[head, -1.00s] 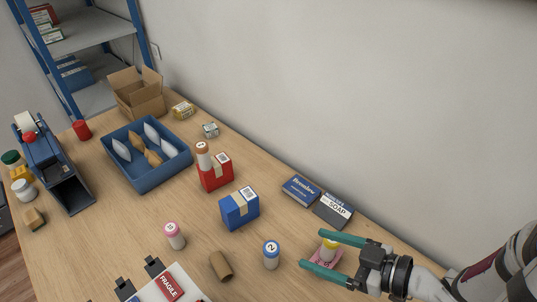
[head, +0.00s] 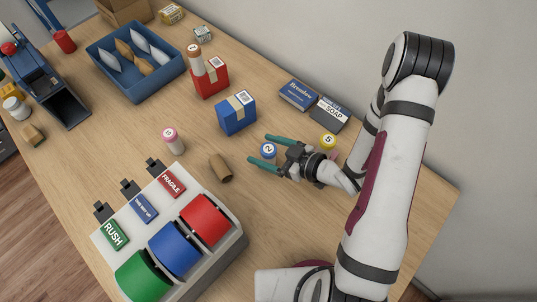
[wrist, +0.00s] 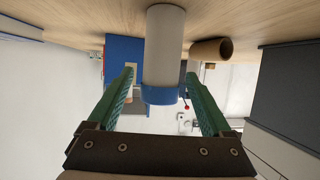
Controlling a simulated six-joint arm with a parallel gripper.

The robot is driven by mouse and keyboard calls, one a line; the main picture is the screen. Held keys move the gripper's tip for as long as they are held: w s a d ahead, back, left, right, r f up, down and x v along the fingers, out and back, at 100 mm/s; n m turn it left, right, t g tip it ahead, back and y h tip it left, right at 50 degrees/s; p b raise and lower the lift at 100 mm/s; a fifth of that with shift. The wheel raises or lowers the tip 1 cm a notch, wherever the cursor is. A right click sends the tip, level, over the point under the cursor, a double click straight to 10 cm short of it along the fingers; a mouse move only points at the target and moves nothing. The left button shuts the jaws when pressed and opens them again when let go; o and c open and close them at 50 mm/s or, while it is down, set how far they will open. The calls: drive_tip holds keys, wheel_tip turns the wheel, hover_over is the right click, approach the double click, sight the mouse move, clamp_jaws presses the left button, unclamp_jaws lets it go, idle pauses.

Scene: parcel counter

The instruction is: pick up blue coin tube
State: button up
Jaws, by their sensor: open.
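The blue coin tube (head: 268,150), pale with a blue cap marked 2, stands upright on the table in the head view. My gripper (head: 258,149) is open around it, one green finger on each side. In the wrist view the tube's pale body (wrist: 163,45) and blue cap lie between the two spread fingers (wrist: 159,74), with a small gap showing on each side. In the head view the tube's lower part is mostly hidden.
A yellow-capped tube (head: 328,142) stands behind my wrist. A stamp and tape station (head: 236,246) fills the front.

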drive_tip(key=shift+x, duration=1.15)
clamp_jaws()
